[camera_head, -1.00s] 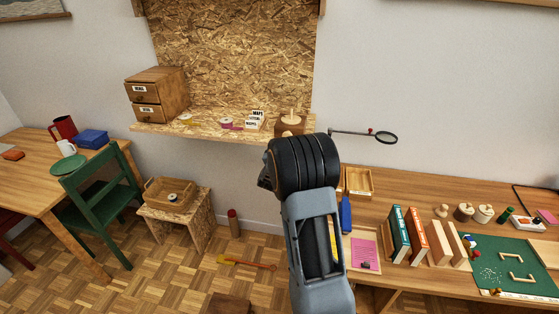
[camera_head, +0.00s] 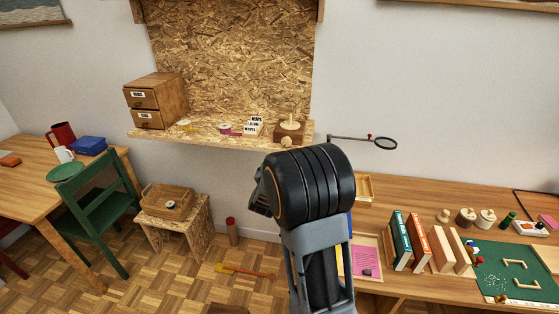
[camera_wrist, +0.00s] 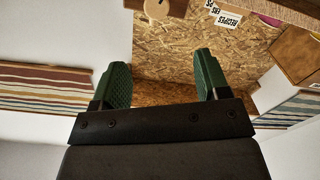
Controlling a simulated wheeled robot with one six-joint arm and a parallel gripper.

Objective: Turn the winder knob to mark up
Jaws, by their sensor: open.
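The winder (camera_head: 291,130), a brown wooden block with a pale spool on top, stands at the right end of the OSB shelf (camera_head: 175,133). Its round pale knob (camera_head: 286,142) is on the front face. In the wrist view the pale round knob (camera_wrist: 157,9) is at the top edge, partly cut off; I cannot make out its mark. My gripper (camera_wrist: 161,78) is open and empty, its two green fingers apart and short of the knob. In the head view my dark wrist hides the fingers.
Label cards (camera_head: 254,126), a pink-and-white roll (camera_head: 225,128) and a two-drawer box (camera_head: 155,100) share the shelf. Books (camera_head: 404,238) stand on the bench (camera_head: 420,190) below. A stool (camera_head: 178,226) is at lower left.

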